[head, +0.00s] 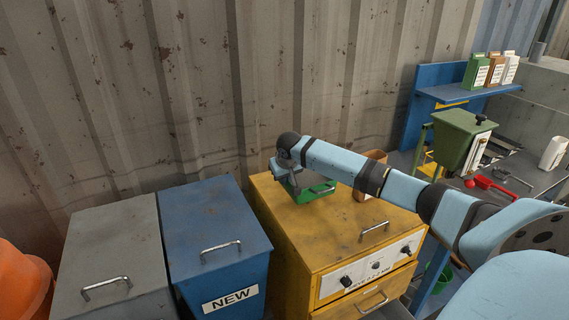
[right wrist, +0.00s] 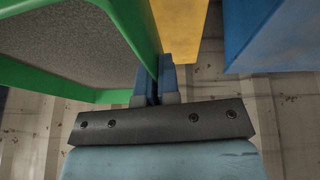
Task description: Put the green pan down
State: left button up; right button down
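The green pan (head: 318,192) is over the back left part of the yellow cabinet's top (head: 320,240) in the head view. I cannot tell whether it touches the top. My right gripper (head: 294,187) is at the pan's left side, partly hiding it. In the right wrist view, the right gripper's fingers (right wrist: 154,88) are closed together on the pan's thin green wall (right wrist: 141,35). The pan's grey, rough-looking face (right wrist: 70,45) fills the upper left there. My left gripper is not in view.
A brown container (head: 372,160) stands behind my right arm on the yellow cabinet. A blue bin (head: 212,232) marked NEW and a grey bin (head: 112,250) stand to the left. A green hopper-like device (head: 458,140) is on the right workbench. The cabinet's front top is clear.

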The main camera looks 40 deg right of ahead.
jog(key=shift+f, duration=2.45)
jog(key=c, duration=1.7)
grip_release()
jog(key=shift+f, duration=0.15)
jog(key=o, duration=0.3)
jog(key=shift+o, duration=0.2)
jog(key=shift+s+a, duration=0.1)
jog(key=shift+r, duration=0.2)
jog(key=v, duration=1.2)
jog(key=shift+f, duration=0.1)
